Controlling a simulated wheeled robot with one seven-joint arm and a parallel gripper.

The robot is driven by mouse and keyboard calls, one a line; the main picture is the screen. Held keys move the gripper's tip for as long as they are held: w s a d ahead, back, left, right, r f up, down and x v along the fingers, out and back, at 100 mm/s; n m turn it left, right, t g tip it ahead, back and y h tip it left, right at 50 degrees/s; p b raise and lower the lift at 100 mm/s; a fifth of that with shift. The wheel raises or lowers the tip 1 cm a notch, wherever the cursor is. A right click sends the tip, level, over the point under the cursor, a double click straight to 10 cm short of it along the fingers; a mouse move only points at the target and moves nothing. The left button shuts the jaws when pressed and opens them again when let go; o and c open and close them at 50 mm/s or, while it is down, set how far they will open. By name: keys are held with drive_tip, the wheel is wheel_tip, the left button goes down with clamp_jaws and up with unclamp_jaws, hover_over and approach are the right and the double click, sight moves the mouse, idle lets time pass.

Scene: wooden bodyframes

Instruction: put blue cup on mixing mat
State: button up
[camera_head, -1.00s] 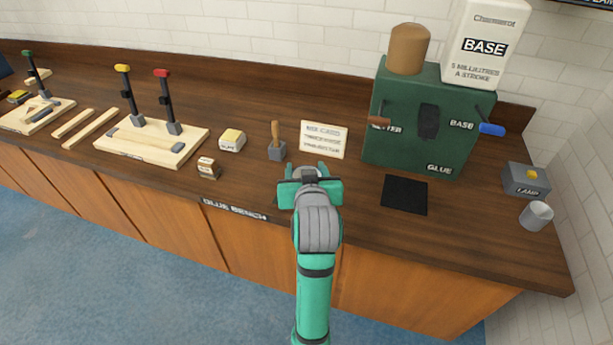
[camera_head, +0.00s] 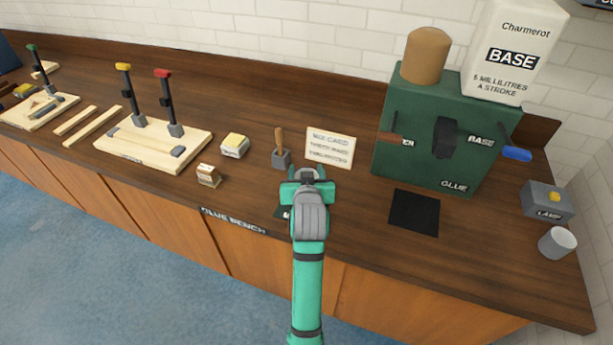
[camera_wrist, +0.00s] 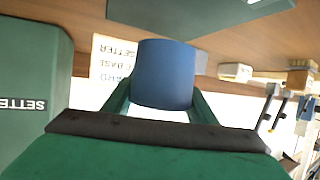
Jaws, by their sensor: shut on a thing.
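My gripper (camera_wrist: 160,105) is shut on the blue cup (camera_wrist: 163,72), which sits between the two fingers in the wrist view. In the head view my gripper (camera_head: 307,178) is over the front of the bench, below the card, and hides the cup. A black square mat (camera_head: 414,212) lies flat and bare on the bench to the right of my gripper, in front of the green dispenser. A dark patch with a white mark (camera_head: 283,212) shows beside my wrist, mostly hidden. I cannot tell which of these is the mixing mat.
The green glue dispenser (camera_head: 415,150) stands at the back right, with a lamp box (camera_head: 545,203) and a grey cup (camera_head: 557,243) farther right. A card (camera_head: 331,147) and a wooden-handled brush (camera_head: 281,150) are just beyond my gripper. Clamps and wooden boards (camera_head: 150,145) fill the left.

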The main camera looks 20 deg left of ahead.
drive_tip(key=f, duration=0.2)
drive_tip(key=shift+w+a+f, duration=0.15)
drive_tip(key=shift+w+f, duration=0.15)
drive_tip(key=shift+w, duration=0.05)
drive_tip(key=shift+s+f, duration=0.1)
drive_tip(key=shift+f, duration=0.4)
drive_tip(key=shift+f, duration=0.1)
drive_tip(key=o, duration=1.3)
drive_tip(key=shift+f, duration=0.1)
drive_tip(key=shift+c, duration=0.2)
drive_tip(key=shift+r, duration=0.2)
drive_tip(key=v, duration=1.2)
